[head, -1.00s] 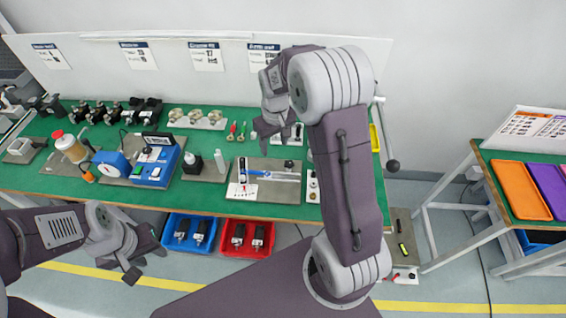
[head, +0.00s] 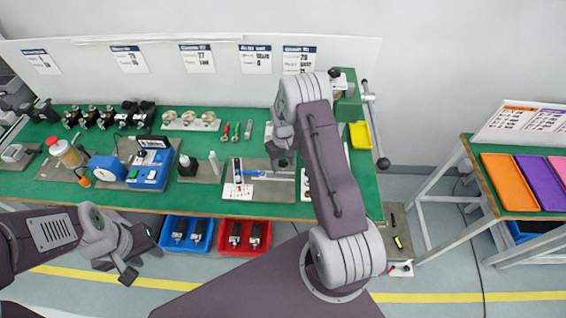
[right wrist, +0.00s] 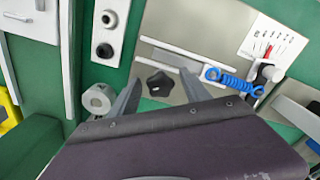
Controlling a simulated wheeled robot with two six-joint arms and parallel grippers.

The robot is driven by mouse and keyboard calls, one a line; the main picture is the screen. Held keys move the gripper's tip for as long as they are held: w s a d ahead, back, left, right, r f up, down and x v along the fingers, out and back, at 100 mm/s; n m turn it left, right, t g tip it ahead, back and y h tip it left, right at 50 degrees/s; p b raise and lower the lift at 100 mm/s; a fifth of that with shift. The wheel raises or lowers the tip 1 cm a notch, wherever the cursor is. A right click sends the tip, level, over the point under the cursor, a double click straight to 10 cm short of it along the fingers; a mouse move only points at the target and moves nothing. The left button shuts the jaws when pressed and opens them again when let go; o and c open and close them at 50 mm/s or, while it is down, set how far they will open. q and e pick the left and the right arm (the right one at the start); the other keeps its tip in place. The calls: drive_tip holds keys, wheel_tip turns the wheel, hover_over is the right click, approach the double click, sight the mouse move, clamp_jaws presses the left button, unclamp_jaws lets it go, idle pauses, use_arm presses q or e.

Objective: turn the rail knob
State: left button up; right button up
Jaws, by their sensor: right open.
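The rail knob (right wrist: 160,84) is a black star-shaped knob beside the silver rail (right wrist: 185,57) on a grey plate (right wrist: 215,25). In the right wrist view it shows between the fingertips of my right gripper (right wrist: 157,92), which is open, with a gap on each side. Whether the fingers are down at the knob's height I cannot tell. In the head view my right gripper (head: 282,160) is over the plate (head: 268,191) and its arm hides part of it. My left gripper (head: 137,262) is open and empty in front of the bench.

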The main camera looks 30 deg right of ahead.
sight(283, 162)
drive_tip(key=shift+f, duration=0.1)
clamp_jaws()
drive_tip(key=shift+n, duration=1.4)
unclamp_jaws()
wheel_tip(283, 162, up, 9)
drive_tip(key=shift+r+b, duration=0.1)
drive_tip(key=shift+b, duration=0.45)
